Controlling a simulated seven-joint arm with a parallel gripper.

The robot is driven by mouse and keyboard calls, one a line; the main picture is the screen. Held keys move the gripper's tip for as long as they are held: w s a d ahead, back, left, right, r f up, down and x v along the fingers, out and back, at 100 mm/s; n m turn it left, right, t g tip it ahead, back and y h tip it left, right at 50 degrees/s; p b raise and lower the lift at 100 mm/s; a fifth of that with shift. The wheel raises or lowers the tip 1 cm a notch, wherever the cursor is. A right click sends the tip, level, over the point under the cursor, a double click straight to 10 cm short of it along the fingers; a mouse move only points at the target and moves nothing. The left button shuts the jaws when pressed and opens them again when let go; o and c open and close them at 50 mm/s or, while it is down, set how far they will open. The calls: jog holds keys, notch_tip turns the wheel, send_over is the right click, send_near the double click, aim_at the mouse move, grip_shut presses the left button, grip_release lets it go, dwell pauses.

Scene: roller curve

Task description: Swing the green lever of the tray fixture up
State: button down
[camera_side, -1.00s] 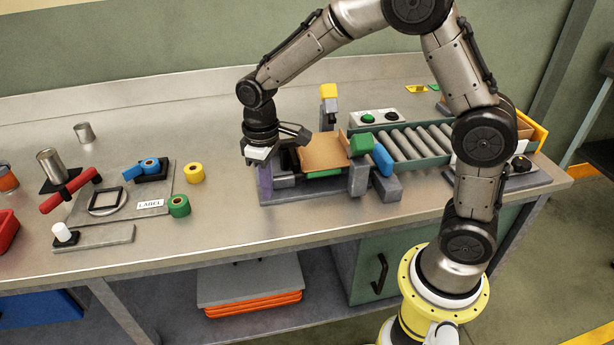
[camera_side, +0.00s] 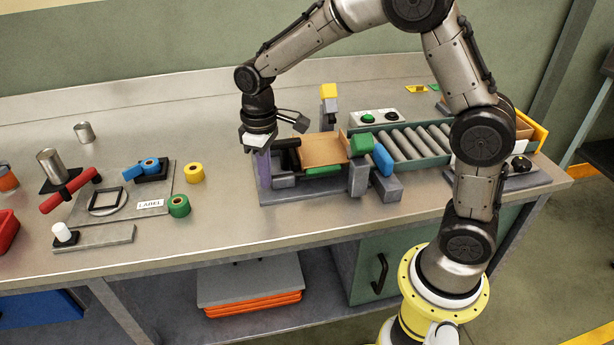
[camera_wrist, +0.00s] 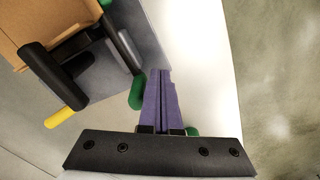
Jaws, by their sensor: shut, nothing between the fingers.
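In the side view, my gripper (camera_side: 264,187) points down at the left end of the tray fixture (camera_side: 330,190), its purple fingers shut and empty. In the wrist view, the shut fingers (camera_wrist: 159,74) extend past the fixture's base. A rounded green piece (camera_wrist: 137,93), possibly the lever's handle, lies just left of them; I cannot tell whether they touch. Another green bit (camera_wrist: 192,131) is mostly hidden by the gripper. In the side view, a green block (camera_side: 361,144) tops a grey post, and a green strip (camera_side: 325,171) lies below the brown tray (camera_side: 320,149).
A blue piece (camera_side: 382,159) and roller conveyor (camera_side: 415,141) stand right of the tray. A yellow-topped post (camera_side: 328,91) is behind it. The bench between tape and fixture is clear.

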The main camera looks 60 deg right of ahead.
jog(key=shift+w+d+r, duration=0.45)
jog(key=shift+w, duration=0.05)
jog(key=shift+w+d, duration=0.1)
jog(key=shift+d, duration=0.05)
dwell(0.8)
notch_tip(320, 180, up, 9)
jog(key=shift+s+a, duration=0.45)
dwell(0.5)
jog(key=shift+r, duration=0.1)
dwell(0.4)
jog(key=s+d+r+t, duration=0.2)
jog(key=s+r+t, duration=0.2)
jog(key=s+r, duration=0.7)
jog(key=s+f+m+t, duration=0.1)
jog(key=s+f+m, duration=0.2)
jog(key=s+f, duration=0.6)
jog(key=shift+s+d+f+t, duration=0.15)
jog(key=shift+s+f+t, duration=0.2)
jog(key=shift+s, duration=1.5)
